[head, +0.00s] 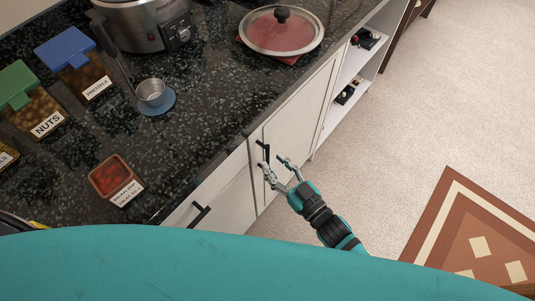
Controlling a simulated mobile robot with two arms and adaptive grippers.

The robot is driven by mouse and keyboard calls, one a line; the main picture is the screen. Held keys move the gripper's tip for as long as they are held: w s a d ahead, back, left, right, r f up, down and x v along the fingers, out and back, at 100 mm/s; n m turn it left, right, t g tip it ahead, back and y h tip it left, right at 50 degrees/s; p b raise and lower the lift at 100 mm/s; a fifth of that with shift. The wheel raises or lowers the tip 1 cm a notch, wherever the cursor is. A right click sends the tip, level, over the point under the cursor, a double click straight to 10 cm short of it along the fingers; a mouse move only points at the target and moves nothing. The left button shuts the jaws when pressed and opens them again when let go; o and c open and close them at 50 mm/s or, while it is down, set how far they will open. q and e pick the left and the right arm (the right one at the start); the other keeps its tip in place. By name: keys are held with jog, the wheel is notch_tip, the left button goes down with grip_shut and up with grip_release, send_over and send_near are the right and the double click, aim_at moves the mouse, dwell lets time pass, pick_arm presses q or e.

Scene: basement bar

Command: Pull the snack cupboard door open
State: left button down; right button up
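The white cupboard door (302,112) is in the front of the counter, right of centre in the head view, and looks shut. Its black bar handle (263,151) is near the door's left edge, just under the countertop. My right gripper (275,165) is at the handle with its two fingers spread apart. One finger's tip is close to the lower end of the handle; I cannot tell whether they touch. Nothing shows held between the fingers. My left gripper is out of view.
A drawer front with a black handle (200,213) is left of the door. Open shelves (352,75) are to its right. The dark countertop (205,125) holds jars, a ladle, a cooker and a lidded pan. Bare carpet (400,135) lies before the door, with a patterned rug (437,215) beyond.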

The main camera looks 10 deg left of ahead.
aim_at(268, 156)
jog(key=shift+x, duration=2)
grip_shut()
